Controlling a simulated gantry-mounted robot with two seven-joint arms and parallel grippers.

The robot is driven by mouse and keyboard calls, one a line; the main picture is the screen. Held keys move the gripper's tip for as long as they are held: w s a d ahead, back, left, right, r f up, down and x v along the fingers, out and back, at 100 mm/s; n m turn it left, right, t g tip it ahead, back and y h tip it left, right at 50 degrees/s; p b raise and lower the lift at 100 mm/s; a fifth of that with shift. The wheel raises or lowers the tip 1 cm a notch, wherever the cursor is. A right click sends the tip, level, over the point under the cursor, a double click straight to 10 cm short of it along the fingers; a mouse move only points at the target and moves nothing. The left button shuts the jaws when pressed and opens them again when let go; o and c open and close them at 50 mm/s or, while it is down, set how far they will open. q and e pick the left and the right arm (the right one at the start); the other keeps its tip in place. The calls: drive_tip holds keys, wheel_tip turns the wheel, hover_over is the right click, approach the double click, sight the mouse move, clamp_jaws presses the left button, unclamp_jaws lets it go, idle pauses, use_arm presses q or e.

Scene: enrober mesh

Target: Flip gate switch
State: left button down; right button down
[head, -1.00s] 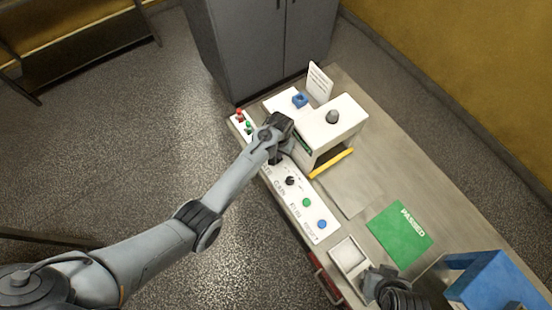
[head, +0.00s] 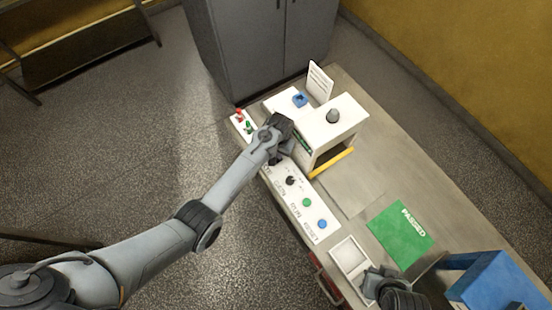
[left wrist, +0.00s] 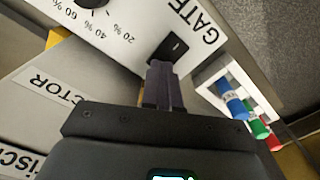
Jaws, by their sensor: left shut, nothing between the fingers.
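The gate switch (left wrist: 174,46) is a black rocker on the white control panel, beside the printed word GATE in the left wrist view. My left gripper (left wrist: 162,72) is shut and empty, with its fingertips right at the near edge of the switch; I cannot tell whether they touch it. In the head view my left gripper (head: 280,154) is over the upper part of the control panel (head: 293,205) and hides the switch. My right gripper (head: 372,285) is partly in view at the bottom, by a white tray (head: 349,255); its fingers are not clear.
A white machine housing (head: 335,118) with a yellow bar (head: 332,163) stands close to my left gripper. A green PASSED mat (head: 400,234) and a blue bin (head: 497,282) lie farther right.

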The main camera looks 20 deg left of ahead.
use_arm(q)
drive_tip(key=shift+f+b, duration=0.35)
drive_tip(key=shift+f, duration=0.25)
drive_tip(key=shift+r, duration=0.1)
drive_tip(key=shift+r+p, duration=0.75)
drive_tip(key=shift+p, duration=0.15)
wheel_tip(320, 180, up, 6)
drive_tip(key=p, duration=0.6)
drive_tip(key=shift+f, duration=0.25)
drive_tip(key=shift+s+a+f, duration=0.1)
drive_tip(key=shift+s+a, duration=0.1)
drive_tip(key=shift+s, duration=0.35)
drive_tip(key=s+a+r+t, duration=0.1)
drive_tip(key=s+r, duration=0.4)
drive_tip(key=s, duration=0.4)
drive_tip(key=s+a+r+m+t+p, duration=0.1)
drive_tip(key=s+a+r, duration=0.1)
drive_tip(key=s+r, duration=0.4)
drive_tip(key=s+a+r+t, duration=0.1)
drive_tip(key=s+r, duration=0.5)
drive_tip(key=s, duration=0.6)
drive_tip(key=shift+a+r+p, duration=0.15)
drive_tip(key=shift+a+p, duration=0.2)
drive_tip(key=shift+a, duration=0.15)
